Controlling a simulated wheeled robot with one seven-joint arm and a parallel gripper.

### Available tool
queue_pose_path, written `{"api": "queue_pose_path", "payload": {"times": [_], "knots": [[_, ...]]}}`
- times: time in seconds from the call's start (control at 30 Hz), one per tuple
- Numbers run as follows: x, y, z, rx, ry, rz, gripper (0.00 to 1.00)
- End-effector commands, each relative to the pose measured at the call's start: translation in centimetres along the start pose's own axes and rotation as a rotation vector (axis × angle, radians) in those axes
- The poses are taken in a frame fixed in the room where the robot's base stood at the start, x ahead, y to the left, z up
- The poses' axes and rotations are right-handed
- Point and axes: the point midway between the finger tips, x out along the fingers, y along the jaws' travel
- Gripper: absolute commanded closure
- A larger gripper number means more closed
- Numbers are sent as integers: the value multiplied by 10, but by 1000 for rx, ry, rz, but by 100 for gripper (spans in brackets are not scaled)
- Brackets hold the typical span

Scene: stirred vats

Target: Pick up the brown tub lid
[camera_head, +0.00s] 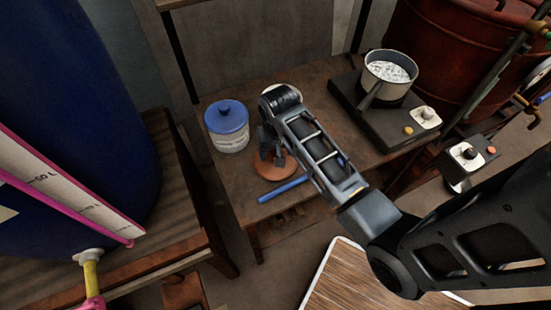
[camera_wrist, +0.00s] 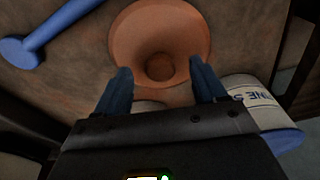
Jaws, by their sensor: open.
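The brown tub lid (camera_head: 274,170) lies on the small brown table, round with a raised knob in its middle. In the wrist view the lid (camera_wrist: 160,25) is at the top centre, its knob facing me. My gripper (camera_head: 273,158) hangs over the lid, fingers pointing down. In the wrist view my gripper (camera_wrist: 160,65) is open, with its two fingers apart on either side of the knob's line. Nothing is held between them. The gap in height between fingertips and lid is hard to tell. My gripper partly hides the lid in the head view.
A white tub (camera_head: 229,141) with a blue lid (camera_head: 227,116) stands left of the brown lid. A blue long-handled tool (camera_head: 283,189) lies at the table's front. A pot (camera_head: 390,73) sits on a dark hotplate (camera_head: 372,119) at right. A pale round thing is partly hidden behind my wrist.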

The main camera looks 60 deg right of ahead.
Motion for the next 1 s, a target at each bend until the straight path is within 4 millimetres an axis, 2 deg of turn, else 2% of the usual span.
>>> {"api": "queue_pose_path", "payload": {"times": [0.2,0.43,1.0], "knots": [[21,0,0,0,0,0,30],[22,0,0,0,1,0,30],[23,0,1,-1,-1,0,84]]}}
